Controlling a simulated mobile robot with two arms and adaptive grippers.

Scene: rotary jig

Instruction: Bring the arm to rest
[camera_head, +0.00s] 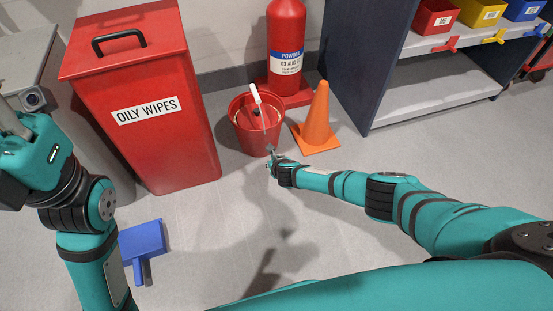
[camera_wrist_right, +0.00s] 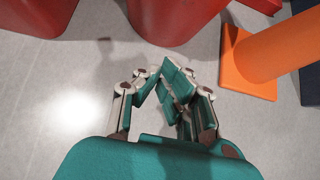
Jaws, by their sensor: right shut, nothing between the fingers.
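My right arm reaches in from the right in the head view. Its gripper (camera_head: 271,154) is in front of the red bucket (camera_head: 262,140), low over the floor. In the right wrist view this gripper (camera_wrist_right: 160,75) has its fingertips together with nothing between them. The bucket's lower part (camera_wrist_right: 172,25) shows beyond the fingertips at the top of that view. My left arm stands at the left edge of the head view. Its gripper (camera_head: 12,122) is partly cut off there, and its fingers are not clear.
A red oily wipes bin (camera_head: 170,150) stands left of the bucket. An orange cone (camera_head: 318,125) and a red extinguisher (camera_head: 287,30) are close to the bucket. A blue dustpan (camera_head: 143,242) lies on the floor. A shelf unit (camera_head: 350,70) stands right. The middle floor is clear.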

